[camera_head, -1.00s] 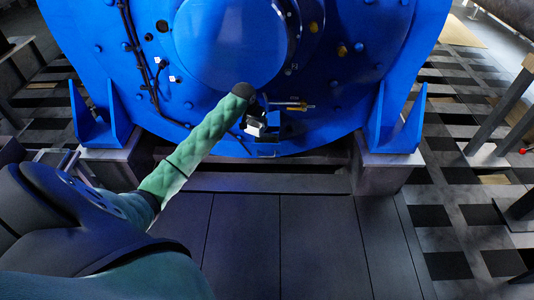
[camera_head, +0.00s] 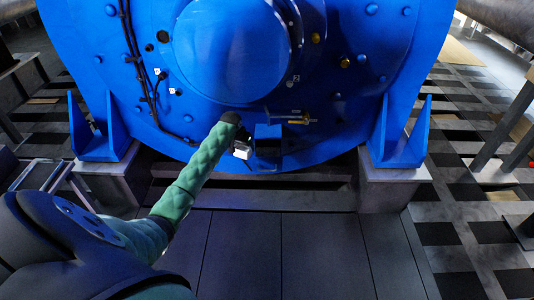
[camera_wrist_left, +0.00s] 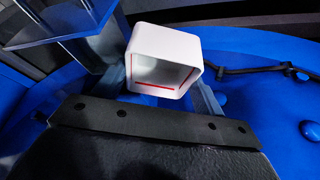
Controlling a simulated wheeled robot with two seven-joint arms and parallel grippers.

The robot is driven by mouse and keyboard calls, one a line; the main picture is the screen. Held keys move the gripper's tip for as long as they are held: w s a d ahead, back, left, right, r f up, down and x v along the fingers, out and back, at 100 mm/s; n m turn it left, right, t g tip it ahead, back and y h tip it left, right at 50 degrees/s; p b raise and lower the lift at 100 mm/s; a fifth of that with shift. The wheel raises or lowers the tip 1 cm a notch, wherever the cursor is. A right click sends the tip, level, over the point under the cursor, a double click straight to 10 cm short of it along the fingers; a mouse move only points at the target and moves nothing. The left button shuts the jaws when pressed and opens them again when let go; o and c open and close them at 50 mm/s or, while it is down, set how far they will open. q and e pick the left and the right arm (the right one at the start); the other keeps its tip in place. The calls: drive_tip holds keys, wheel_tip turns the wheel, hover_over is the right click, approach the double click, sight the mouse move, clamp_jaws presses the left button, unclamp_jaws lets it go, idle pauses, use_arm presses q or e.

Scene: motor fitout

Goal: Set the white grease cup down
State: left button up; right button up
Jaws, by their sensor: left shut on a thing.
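The white grease cup (camera_wrist_left: 142,48) is a small rounded square cup with a red line on its inside. It sits between the fingers of my left gripper (camera_head: 243,148), which is shut on it. In the head view only a small white part of the cup (camera_head: 241,154) shows, in front of the blue motor (camera_head: 190,140). The gripper and cup are just left of a small blue bracket (camera_head: 268,131) on the motor's lower face. The fingers are partly hidden in both views. My right gripper is not in view.
A brass-tipped fitting (camera_head: 295,118) sticks out just above and right of the bracket. A black cable (camera_head: 150,85) runs down the motor's left side. Dark floor plates (camera_head: 280,250) in front of the motor are clear.

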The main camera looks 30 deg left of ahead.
use_arm(q)
drive_tip(key=w+d, duration=0.2)
drive_tip(key=d, duration=0.1)
drive_tip(key=w+d, duration=0.1)
drive_tip(key=d, duration=0.2)
drive_tip(key=w+d, duration=0.2)
drive_tip(key=d, duration=0.1)
drive_tip(key=shift+w, duration=0.3)
drive_tip(key=shift+d, duration=0.15)
drive_tip(key=shift+f, duration=1.75)
drive_tip(key=o, duration=1)
drive_tip(key=shift+f, duration=0.15)
drive_tip(key=p+v, duration=0.1)
drive_tip(key=v, duration=1.1)
